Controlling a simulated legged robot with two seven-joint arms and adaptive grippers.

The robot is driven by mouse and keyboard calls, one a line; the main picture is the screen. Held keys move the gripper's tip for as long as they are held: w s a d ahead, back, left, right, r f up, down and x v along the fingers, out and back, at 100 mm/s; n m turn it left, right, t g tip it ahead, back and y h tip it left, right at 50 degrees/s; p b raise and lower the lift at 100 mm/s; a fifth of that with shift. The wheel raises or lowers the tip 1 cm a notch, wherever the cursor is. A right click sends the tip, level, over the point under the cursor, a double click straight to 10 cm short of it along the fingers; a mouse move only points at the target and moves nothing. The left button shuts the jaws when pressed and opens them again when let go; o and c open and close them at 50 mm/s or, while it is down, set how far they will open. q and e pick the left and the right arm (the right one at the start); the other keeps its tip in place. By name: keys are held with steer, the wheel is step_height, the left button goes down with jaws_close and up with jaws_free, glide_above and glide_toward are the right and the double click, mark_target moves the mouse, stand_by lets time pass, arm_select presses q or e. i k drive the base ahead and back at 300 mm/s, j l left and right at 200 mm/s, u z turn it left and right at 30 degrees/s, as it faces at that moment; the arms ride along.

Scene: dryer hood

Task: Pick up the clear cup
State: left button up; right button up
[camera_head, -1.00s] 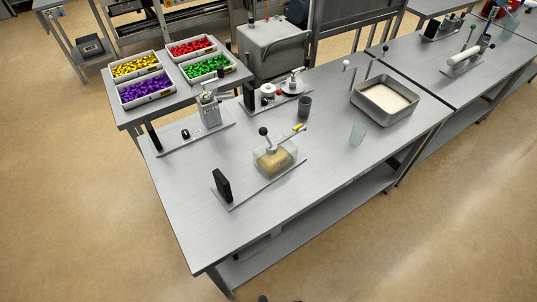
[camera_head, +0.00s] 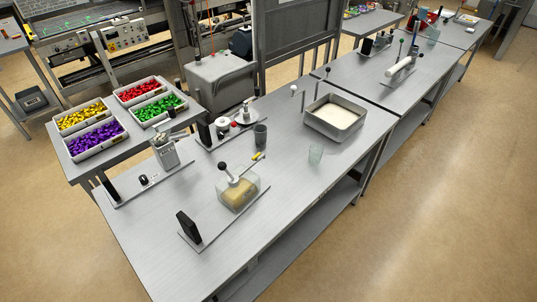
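The clear cup (camera_head: 315,155) is a small greenish see-through cup. It stands upright on the grey metal table (camera_head: 285,190), in front of a metal tray of pale powder and to the right of a dark grey cup. The space around it on the table is bare. Neither of my grippers shows in the head view.
The powder tray (camera_head: 335,117) stands behind the cup, and the dark grey cup (camera_head: 261,135) is to its left. A clear box device (camera_head: 238,190) sits nearer the front left. Bins of coloured pieces (camera_head: 122,117) are at the far left. Open floor (camera_head: 440,220) lies on the right.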

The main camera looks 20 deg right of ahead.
mark_target(317, 150)
steer(key=l+z, duration=0.2)
steer(key=l, duration=0.55)
steer(key=i+l+z, duration=0.2)
steer(key=l, duration=0.55)
steer(key=k, duration=0.05)
